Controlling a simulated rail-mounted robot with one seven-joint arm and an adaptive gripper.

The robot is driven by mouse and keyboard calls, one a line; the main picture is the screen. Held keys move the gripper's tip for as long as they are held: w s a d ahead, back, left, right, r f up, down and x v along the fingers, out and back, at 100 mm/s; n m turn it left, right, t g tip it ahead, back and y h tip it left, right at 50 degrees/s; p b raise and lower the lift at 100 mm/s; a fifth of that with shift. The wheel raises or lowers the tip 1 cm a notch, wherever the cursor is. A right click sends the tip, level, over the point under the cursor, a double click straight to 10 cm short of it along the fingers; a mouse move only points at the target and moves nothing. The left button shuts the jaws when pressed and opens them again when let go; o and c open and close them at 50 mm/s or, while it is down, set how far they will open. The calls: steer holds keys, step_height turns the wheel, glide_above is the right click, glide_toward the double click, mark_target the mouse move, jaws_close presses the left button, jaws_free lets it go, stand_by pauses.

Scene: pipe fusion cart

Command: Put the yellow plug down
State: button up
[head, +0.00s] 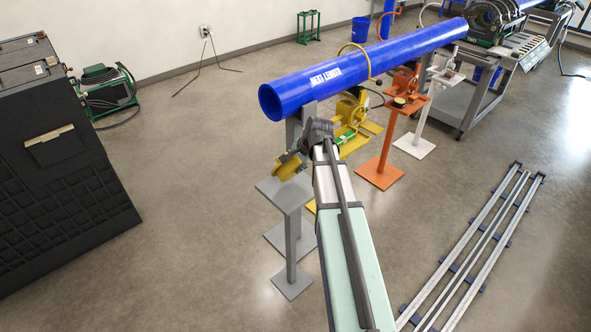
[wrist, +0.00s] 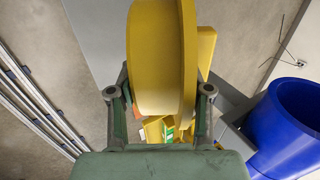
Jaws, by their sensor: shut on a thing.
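The yellow plug (head: 287,167) is a thick round disc held on its edge at the end of my arm. In the wrist view the plug (wrist: 158,60) fills the space between the two fingers. My gripper (wrist: 160,98) is shut on it; in the head view my gripper (head: 301,154) is partly hidden by my arm. The plug appears over the flat top of a grey stand (head: 268,186). I cannot tell whether plug and stand touch.
A long blue pipe (head: 360,68) lies close behind my gripper, its open end at left. A yellow stand (head: 368,127), an orange stand (head: 382,164) and a white stand (head: 416,145) stand to the right. A black cabinet (head: 60,190) is at left. Floor between is clear.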

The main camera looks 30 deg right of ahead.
steer(key=shift+f+p, duration=0.5)
steer(key=shift+f, duration=1.65)
steer(key=shift+f, duration=0.15)
steer(key=o, duration=1.4)
steer(key=shift+c, duration=0.2)
steer(key=shift+r, duration=0.25)
steer(key=b+v, duration=0.2)
steer(key=v, duration=1)
steer(key=shift+b, duration=0.4)
